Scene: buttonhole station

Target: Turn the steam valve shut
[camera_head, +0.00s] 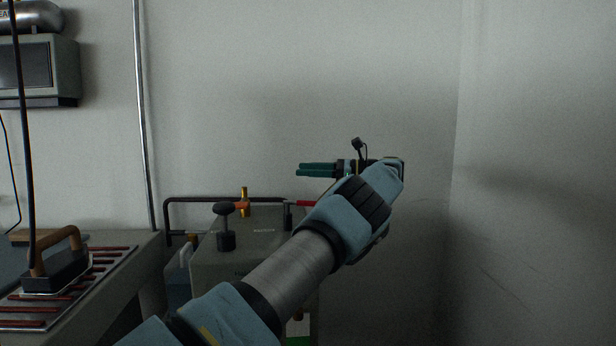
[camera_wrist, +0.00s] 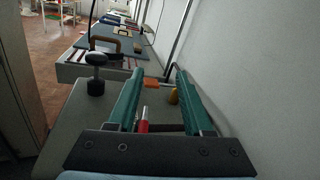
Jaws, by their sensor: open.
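A grey boiler box (camera_head: 225,265) stands against the wall, with a black pipe (camera_head: 190,199) behind its top. A brass valve fitting (camera_head: 244,193) with an orange lever (camera_head: 241,206) is at the pipe. A short red handle (camera_head: 306,203) lies further right. The frames do not show which handle is the steam valve's. My gripper (camera_head: 300,169) is open and empty, above and right of the orange lever, teal fingers pointing left. In the wrist view, the orange lever (camera_wrist: 156,84), brass fitting (camera_wrist: 173,97) and red handle (camera_wrist: 143,123) appear between the spread fingers (camera_wrist: 160,72), below them.
A black knob (camera_head: 224,208) stands on the boiler's front left top; it also shows in the wrist view (camera_wrist: 96,60). An iron (camera_head: 60,268) rests on a slatted rack on the left table. The wall runs close behind the pipe; another wall is at right.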

